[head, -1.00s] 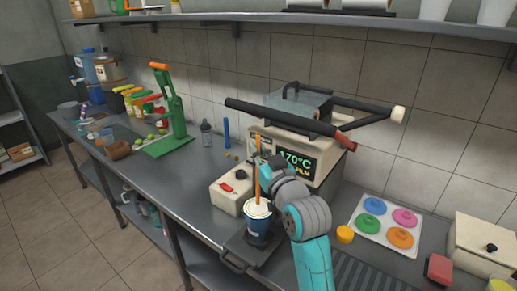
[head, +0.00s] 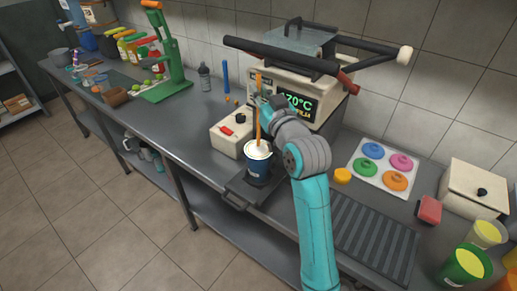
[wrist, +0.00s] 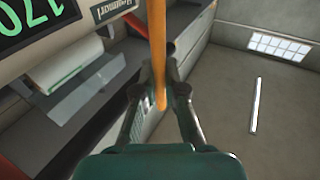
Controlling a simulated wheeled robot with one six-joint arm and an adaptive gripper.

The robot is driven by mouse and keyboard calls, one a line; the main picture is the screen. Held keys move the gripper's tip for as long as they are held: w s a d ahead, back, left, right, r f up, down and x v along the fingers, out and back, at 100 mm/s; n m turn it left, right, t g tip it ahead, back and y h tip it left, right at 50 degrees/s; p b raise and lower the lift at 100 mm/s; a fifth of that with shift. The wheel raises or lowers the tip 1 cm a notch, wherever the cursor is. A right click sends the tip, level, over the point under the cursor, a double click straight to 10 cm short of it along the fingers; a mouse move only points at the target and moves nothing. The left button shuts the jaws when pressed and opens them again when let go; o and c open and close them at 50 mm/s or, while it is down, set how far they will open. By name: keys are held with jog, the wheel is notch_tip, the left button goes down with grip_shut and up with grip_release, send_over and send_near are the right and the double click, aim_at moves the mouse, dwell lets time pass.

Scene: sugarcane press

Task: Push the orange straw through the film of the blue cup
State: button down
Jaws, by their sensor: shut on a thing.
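The blue cup (head: 258,168) stands upright on a dark tray (head: 238,190) at the counter's front edge, with a pale film (head: 258,148) over its top. The orange straw (head: 258,125) is upright above the cup. Its lower end appears at the film, but I cannot tell whether it touches or has gone through. My gripper (head: 262,103) is shut on the straw, partly hidden behind my arm. In the wrist view the straw (wrist: 158,45) runs between the two fingers (wrist: 160,72); the cup is not visible there.
The sealing machine (head: 300,95) with its long black handles stands close behind my gripper. A white box with a red switch (head: 232,133) is left of the cup. Coloured lids (head: 385,166) and a ribbed mat (head: 375,238) lie to the right.

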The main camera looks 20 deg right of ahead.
aim_at(259, 131)
jog(key=shift+f, duration=6.35)
jog(key=c, duration=1.2)
grip_release()
jog(key=shift+r, duration=0.1)
notch_tip(259, 131, up, 7)
